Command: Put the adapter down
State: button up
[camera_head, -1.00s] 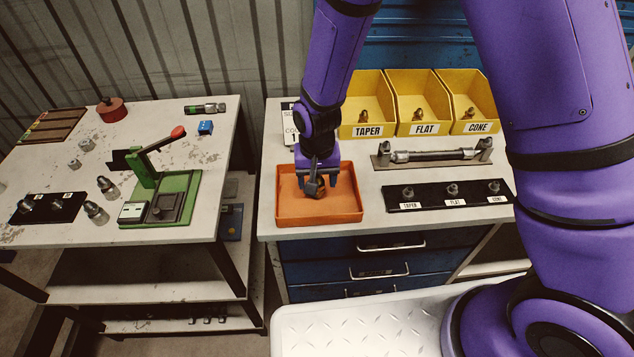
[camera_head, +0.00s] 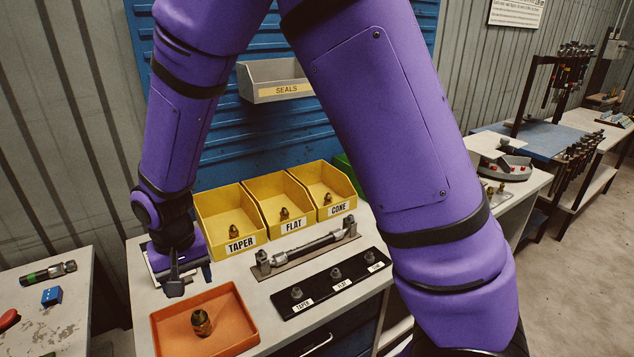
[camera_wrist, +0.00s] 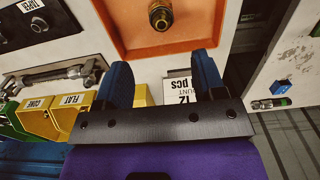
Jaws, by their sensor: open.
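The brass adapter (camera_head: 202,322) stands upright in the orange tray (camera_head: 243,335), a little left of the tray's middle. In the wrist view the adapter (camera_wrist: 160,17) shows end-on at the top, inside the orange tray (camera_wrist: 117,20). My gripper (camera_head: 175,284) is behind the tray, near the bench's back left corner, clear of the adapter. In the wrist view the blue fingers of my gripper (camera_wrist: 163,72) are spread apart with nothing between them. A white card lies below the fingers, partly hidden.
Yellow bins labelled TAPER (camera_head: 241,243), FLAT (camera_head: 294,222) and CONE (camera_head: 340,208) stand at the back, each holding fittings. A hose on a stand (camera_head: 306,250) and a black labelled board (camera_head: 330,284) with fittings lie right of the tray. Another bench (camera_head: 50,310) is at left.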

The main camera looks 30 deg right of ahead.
jog(key=s+d+r+t+y, duration=0.1)
jog(key=s+d+r, duration=0.2)
jog(key=d+r, duration=0.5)
jog(key=s+d+r+t, duration=0.2)
jog(key=d+r, duration=0.5)
jog(key=r, duration=0.4)
jog(key=s+d+r+t, duration=0.1)
jog(key=s+d+r, duration=0.2)
jog(key=s, duration=0.4)
jog(key=s+d+r+t+h, duration=0.1)
jog(key=s+d+r, duration=0.3)
jog(key=s+d, duration=0.2)
jog(key=shift+s+d, duration=0.15)
jog(key=shift+s, duration=0.65)
